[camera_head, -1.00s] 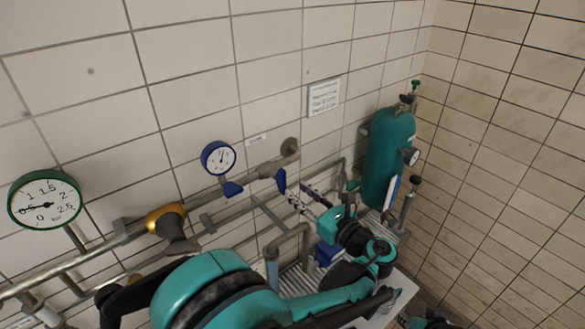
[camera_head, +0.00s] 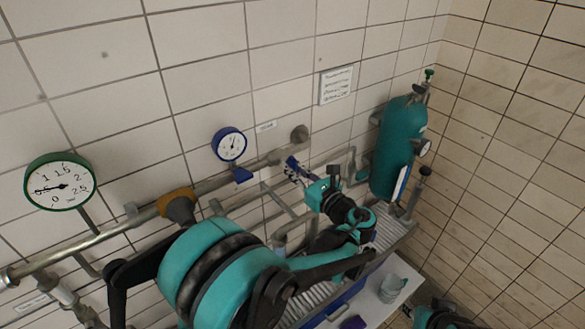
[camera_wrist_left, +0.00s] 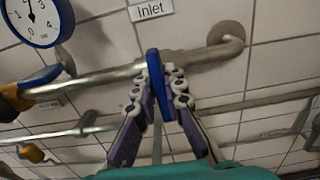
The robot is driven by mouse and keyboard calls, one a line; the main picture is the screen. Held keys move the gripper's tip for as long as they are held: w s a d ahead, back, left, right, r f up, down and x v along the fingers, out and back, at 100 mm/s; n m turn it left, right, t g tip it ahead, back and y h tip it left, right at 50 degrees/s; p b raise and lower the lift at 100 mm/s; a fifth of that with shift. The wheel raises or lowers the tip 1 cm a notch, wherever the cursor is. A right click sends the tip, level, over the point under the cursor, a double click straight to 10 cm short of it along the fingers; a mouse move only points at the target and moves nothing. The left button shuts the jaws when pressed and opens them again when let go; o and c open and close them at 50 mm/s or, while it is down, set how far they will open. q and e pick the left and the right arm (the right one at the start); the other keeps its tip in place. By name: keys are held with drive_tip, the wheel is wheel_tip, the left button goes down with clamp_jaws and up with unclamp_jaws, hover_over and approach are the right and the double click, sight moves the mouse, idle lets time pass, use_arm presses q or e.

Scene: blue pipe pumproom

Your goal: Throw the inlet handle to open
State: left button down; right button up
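The blue inlet handle (camera_wrist_left: 155,90) is on the grey pipe below the "Inlet" label (camera_wrist_left: 150,10) in the left wrist view. It points across the pipe, hanging down from it. In the head view the handle (camera_head: 292,163) is partly hidden by my gripper. My left gripper (camera_wrist_left: 160,76) has one purple-grey finger on each side of the handle, with the fingertips closed in against it. My left gripper also shows at the pipe in the head view (camera_head: 297,171). My right gripper does not show.
A blue-rimmed gauge (camera_head: 229,144) sits left of the handle. A green-rimmed gauge (camera_head: 60,181) and a yellow-brown fitting (camera_head: 177,201) are farther left. A teal cylinder (camera_head: 398,150) stands to the right. A grey container (camera_head: 391,289) stands below on a white surface.

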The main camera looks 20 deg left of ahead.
use_arm(q)
drive_tip(key=shift+n, duration=0.3)
drive_tip(key=n+b, duration=0.1)
drive_tip(key=n, duration=0.2)
drive_tip(key=shift+f+n+b, duration=0.1)
drive_tip(key=shift+n+b, duration=0.2)
drive_tip(key=shift+b, duration=0.1)
drive_tip(key=n+b, duration=0.1)
drive_tip(key=n, duration=0.3)
drive_tip(key=shift+s+a+n, duration=0.1)
drive_tip(key=shift+n, duration=0.2)
drive_tip(key=n+b, duration=0.1)
drive_tip(key=n, duration=0.3)
drive_tip(key=shift+f+n, duration=0.1)
drive_tip(key=shift+n, duration=0.2)
drive_tip(key=n+b, duration=0.1)
drive_tip(key=n, duration=0.3)
drive_tip(key=shift+s+n, duration=0.1)
drive_tip(key=shift+n, duration=0.2)
drive_tip(key=shift+f, duration=0.1)
drive_tip(key=c, duration=1.6)
unclamp_jaws()
